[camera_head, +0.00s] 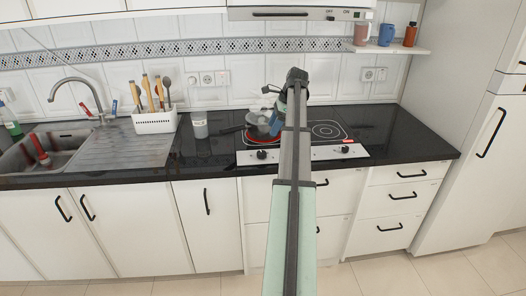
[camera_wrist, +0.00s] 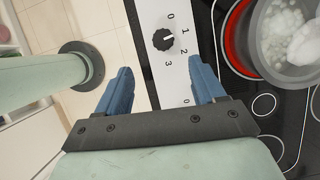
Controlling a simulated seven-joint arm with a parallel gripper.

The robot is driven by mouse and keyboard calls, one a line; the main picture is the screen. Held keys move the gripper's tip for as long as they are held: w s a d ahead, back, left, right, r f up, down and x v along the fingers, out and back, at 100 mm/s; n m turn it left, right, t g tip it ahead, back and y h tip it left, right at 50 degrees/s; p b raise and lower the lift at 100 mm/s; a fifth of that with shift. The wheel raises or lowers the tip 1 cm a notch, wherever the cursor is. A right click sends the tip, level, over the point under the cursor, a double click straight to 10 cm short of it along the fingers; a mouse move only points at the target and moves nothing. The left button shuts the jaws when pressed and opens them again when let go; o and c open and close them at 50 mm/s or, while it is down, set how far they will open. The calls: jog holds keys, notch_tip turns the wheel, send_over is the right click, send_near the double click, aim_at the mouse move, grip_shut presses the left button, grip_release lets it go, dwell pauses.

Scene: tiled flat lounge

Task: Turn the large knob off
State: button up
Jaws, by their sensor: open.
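In the head view a knob (camera_head: 262,155) shows at the left of the panel. I cannot tell exactly which number the knob points at. My gripper (camera_wrist: 160,66) is open, with its two blue fingers apart and nothing between them. The knob lies beyond the fingertips, and I see no contact. In the head view my arm hides much of the gripper.
A pot (camera_wrist: 290,40) with whitish contents stands on a glowing red burner (camera_wrist: 236,45) right of the panel in the wrist view. In the head view a smaller-looking knob (camera_head: 345,149) sits at the panel's right. A utensil holder (camera_head: 155,123) and sink (camera_head: 48,148) are left.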

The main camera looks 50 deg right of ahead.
aim_at(262, 152)
jog(key=x, duration=1.3)
jog(key=shift+d, duration=0.4)
jog(key=shift+s, duration=0.1)
jog(key=shift+c, duration=0.3)
jog(key=c, duration=1)
jog(key=n, duration=0.2)
jog(key=n+g+y, duration=0.1)
jog(key=n, duration=0.1)
jog(key=shift+w+d, duration=0.15)
jog(key=shift+w, duration=0.05)
jog(key=n+g, duration=0.1)
jog(key=n, duration=0.1)
jog(key=n+g, duration=0.1)
jog(key=n, duration=0.2)
jog(key=shift+y, duration=0.3)
jog(key=shift+n, duration=0.4)
